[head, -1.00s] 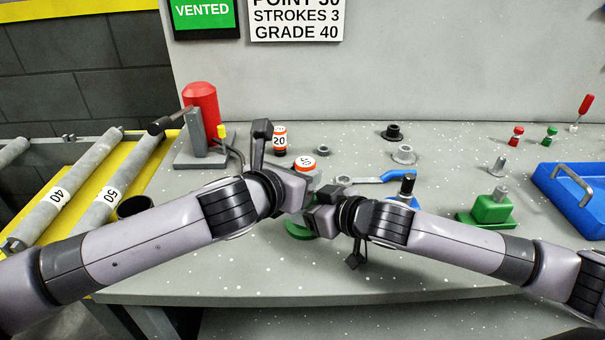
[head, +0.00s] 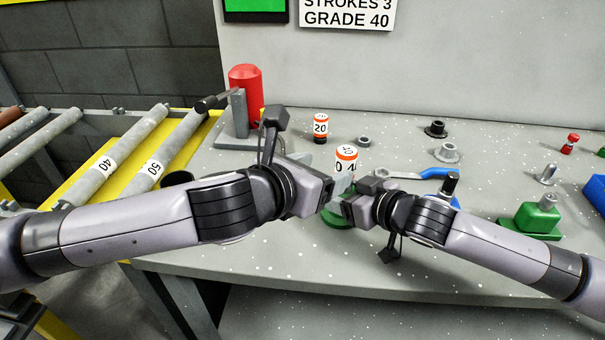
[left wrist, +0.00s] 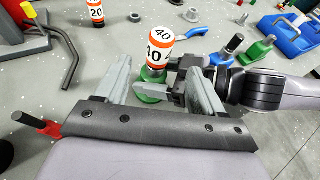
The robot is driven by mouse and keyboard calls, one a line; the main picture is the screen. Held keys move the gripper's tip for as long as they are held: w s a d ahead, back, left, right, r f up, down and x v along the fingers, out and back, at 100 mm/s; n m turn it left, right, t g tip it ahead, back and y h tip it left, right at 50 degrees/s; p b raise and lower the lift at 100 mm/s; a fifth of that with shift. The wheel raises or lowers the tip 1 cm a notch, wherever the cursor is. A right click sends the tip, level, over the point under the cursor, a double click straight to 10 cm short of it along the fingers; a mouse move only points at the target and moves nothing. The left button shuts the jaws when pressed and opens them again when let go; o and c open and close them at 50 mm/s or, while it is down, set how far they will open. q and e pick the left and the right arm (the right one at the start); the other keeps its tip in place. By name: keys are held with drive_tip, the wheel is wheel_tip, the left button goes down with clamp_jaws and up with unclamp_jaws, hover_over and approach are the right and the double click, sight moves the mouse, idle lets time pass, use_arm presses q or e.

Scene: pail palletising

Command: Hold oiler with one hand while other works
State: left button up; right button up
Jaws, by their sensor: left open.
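What looks like the oiler is a white canister (head: 346,153) with orange bands marked 40, upright above a green base (head: 338,217). The canister (left wrist: 158,52) and base (left wrist: 150,98) also show in the left wrist view. My left gripper (head: 322,170) is open, and in its wrist view the canister stands beyond and between its fingers. I see no clear contact. My right gripper (head: 357,203) is right beside the canister's lower part and the green base; its fingers (left wrist: 176,88) are partly hidden, so I cannot tell whether it grips.
A red tank (head: 246,88) with a lever stands at back left. A small canister marked 20 (head: 320,127), a blue-handled wrench (head: 425,174), a green block (head: 530,219) and several grey fittings are on the bench. A roller conveyor (head: 128,150) lies left.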

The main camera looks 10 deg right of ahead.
use_arm(q)
drive_tip(key=shift+v, duration=2.35)
use_arm(e)
drive_tip(key=o, duration=1.4)
drive_tip(key=shift+o, duration=0.2)
